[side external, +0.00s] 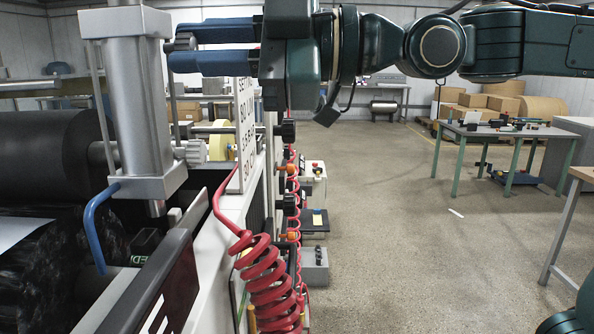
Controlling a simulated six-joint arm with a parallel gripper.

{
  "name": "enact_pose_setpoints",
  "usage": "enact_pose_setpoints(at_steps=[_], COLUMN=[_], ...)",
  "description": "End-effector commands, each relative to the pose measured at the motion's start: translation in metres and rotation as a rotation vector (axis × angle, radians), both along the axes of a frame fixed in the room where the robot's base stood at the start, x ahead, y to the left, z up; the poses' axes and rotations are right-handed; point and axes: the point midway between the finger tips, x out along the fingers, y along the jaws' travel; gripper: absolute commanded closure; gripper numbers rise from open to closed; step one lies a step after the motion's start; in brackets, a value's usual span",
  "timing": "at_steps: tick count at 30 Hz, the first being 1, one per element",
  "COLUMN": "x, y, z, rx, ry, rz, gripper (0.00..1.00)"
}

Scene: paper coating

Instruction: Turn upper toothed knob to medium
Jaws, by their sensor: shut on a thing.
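My gripper (178,47) comes in from the right, with its two blue fingers level, one above the other, pointing left. The fingertips are closed around a small dark grey knob (182,41) just right of the top of the upright metal cylinder (138,95). This looks like the upper toothed knob; the fingers hide much of it, and I cannot read its setting. A lower grey toothed knob (193,152) sits on a shaft below, apart from my gripper.
A white lettered panel (244,125) stands below my gripper. Black knobs (286,131) line the machine's side, beside a red coiled hose (268,275). A black roller (45,155) is at left. Open floor (385,230) lies right, with a green-legged table (500,135) beyond.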

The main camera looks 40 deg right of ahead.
Motion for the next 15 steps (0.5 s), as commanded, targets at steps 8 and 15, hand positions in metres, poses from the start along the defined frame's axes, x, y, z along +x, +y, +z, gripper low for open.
enact_pose_setpoints(at_steps=[8,15], x=[-0.0007,-0.0008], y=[0.0001,0.0002], z=[0.0004,0.0004], rx=[-0.184,-0.344], ry=[-0.186,-0.346], rz=[0.002,0.002], gripper=[1.00,1.00])
